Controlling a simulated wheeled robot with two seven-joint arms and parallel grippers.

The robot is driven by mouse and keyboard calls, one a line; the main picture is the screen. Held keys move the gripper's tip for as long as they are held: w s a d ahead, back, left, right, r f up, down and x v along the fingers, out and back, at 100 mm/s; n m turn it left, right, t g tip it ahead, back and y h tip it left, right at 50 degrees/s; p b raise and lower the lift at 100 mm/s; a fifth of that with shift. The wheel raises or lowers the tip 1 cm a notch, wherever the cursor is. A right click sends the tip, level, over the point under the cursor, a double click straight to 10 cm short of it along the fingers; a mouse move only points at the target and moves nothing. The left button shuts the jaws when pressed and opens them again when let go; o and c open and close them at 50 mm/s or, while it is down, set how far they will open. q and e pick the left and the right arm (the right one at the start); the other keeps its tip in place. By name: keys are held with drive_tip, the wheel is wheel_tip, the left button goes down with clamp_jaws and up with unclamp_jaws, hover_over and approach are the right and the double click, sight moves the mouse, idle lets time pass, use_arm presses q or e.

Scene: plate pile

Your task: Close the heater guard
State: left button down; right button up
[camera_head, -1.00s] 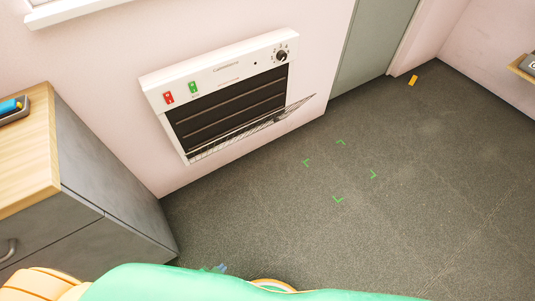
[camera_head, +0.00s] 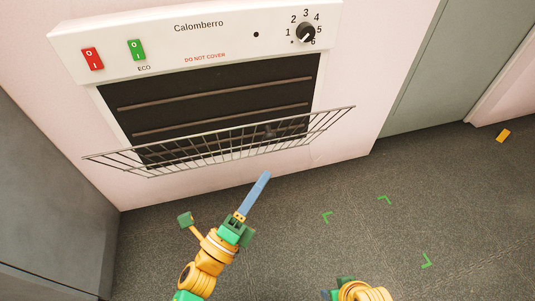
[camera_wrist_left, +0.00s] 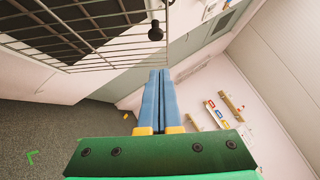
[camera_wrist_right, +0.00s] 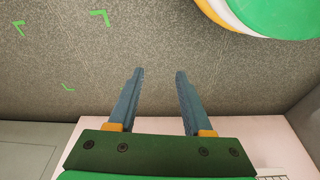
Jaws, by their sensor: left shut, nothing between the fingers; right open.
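The heater guard (camera_head: 230,148) is a wire grille hinged low on the white wall heater (camera_head: 190,40). It stands swung open, tilted outward from the dark heater opening. A dark round knob sits on the guard in the left wrist view (camera_wrist_left: 155,34). My left gripper (camera_head: 264,176) is shut and empty, its blue fingers pointing up just below the guard's front edge. In the left wrist view the fingers (camera_wrist_left: 157,75) show together below the wires, with no clear contact. My right gripper (camera_wrist_right: 153,74) is open and empty over the floor; in the head view only its arm's lower part shows.
A grey cabinet (camera_head: 45,190) stands at the left of the heater. A grey door (camera_head: 425,75) is to the right. Green corner marks (camera_head: 384,199) lie on the open dark floor (camera_head: 460,200), with a small yellow object (camera_head: 503,136) further back.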

use_arm(q)
drive_tip(key=w+r, duration=0.2)
drive_tip(key=w, duration=0.3)
drive_tip(key=shift+w+d+r, duration=0.15)
drive_tip(key=shift+w+r, duration=0.15)
drive_tip(key=shift+r, duration=0.05)
use_arm(e)
drive_tip(key=shift+s+f, duration=0.1)
drive_tip(key=shift+f, duration=0.5)
